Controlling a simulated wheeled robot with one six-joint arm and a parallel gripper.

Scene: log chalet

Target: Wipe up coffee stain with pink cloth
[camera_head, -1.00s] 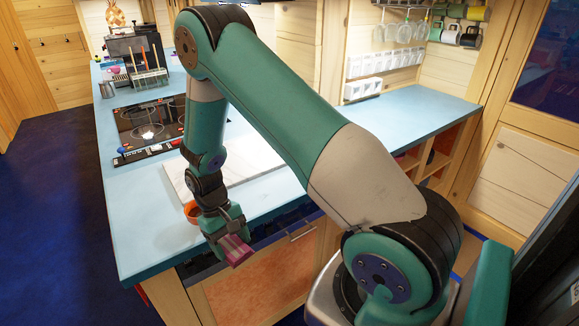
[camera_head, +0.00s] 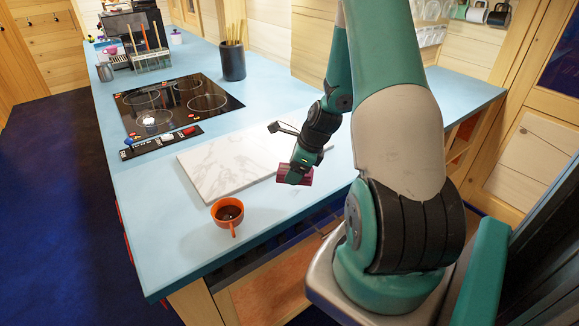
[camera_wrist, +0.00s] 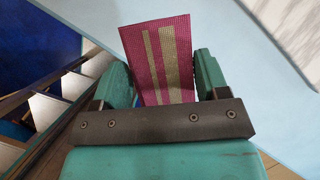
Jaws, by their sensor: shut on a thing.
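My gripper (camera_head: 296,178) is shut on the pink cloth (camera_head: 308,176), above the counter's front edge, to the right of the orange cup. In the wrist view the cloth (camera_wrist: 160,60) is magenta with tan stripes and stands out between the two fingers. The light blue counter (camera_head: 160,240) is below. An orange cup (camera_head: 229,222) with dark liquid stands upright near the counter's front corner. I cannot make out a coffee stain in either view; my arm and gripper hide part of the counter.
A white marble board (camera_head: 215,165) lies on the counter behind the cup. A black cooktop (camera_head: 178,100) with a strip of small items is beyond it. A dark utensil pot (camera_head: 232,62) stands at the back. The counter's left front corner is clear.

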